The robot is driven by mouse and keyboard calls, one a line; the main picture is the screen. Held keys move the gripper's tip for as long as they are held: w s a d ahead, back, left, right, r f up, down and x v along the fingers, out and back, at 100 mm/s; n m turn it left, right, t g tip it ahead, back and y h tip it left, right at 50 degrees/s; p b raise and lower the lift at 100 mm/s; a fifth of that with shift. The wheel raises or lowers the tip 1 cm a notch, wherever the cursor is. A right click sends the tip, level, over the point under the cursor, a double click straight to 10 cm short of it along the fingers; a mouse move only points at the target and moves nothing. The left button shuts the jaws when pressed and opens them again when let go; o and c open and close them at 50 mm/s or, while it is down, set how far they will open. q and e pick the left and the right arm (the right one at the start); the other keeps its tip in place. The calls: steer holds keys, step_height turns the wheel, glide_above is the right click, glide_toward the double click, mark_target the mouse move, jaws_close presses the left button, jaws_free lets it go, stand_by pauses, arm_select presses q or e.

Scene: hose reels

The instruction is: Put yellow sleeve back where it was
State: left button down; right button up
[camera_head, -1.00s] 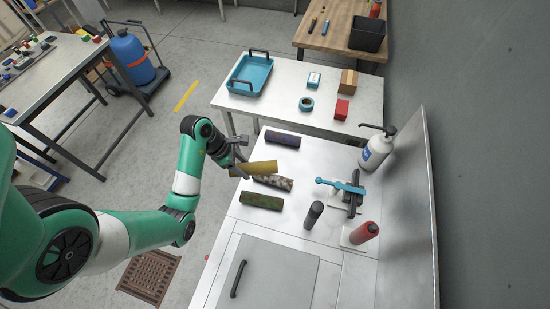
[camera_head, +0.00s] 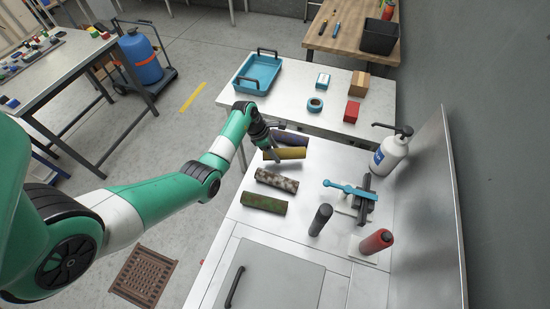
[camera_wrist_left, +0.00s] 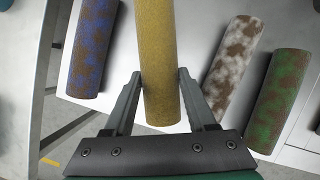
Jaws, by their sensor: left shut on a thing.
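The yellow sleeve (camera_head: 291,153) lies between the blue-brown sleeve (camera_head: 290,138) and the white-brown sleeve (camera_head: 277,181) over the steel bench. My left gripper (camera_head: 278,156) is shut on it near one end. In the left wrist view the yellow sleeve (camera_wrist_left: 158,60) stands between the two fingers (camera_wrist_left: 158,88), and both fingers touch its sides. I cannot tell whether it touches the bench. The green-brown sleeve (camera_head: 264,203) lies nearest the front of the row. My right gripper is not in view.
A table behind holds a blue tray (camera_head: 257,73), tape (camera_head: 315,104) and small boxes.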

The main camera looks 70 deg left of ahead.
arm_select(q)
steer(key=shift+s+f, duration=0.1)
steer(key=shift+f, duration=1.25)
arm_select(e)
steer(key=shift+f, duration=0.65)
arm_select(q)
steer(key=shift+b, duration=0.3)
steer(key=shift+f, duration=0.2)
steer(key=shift+c, duration=1.1)
jaws_free()
steer(key=shift+r, duration=0.15)
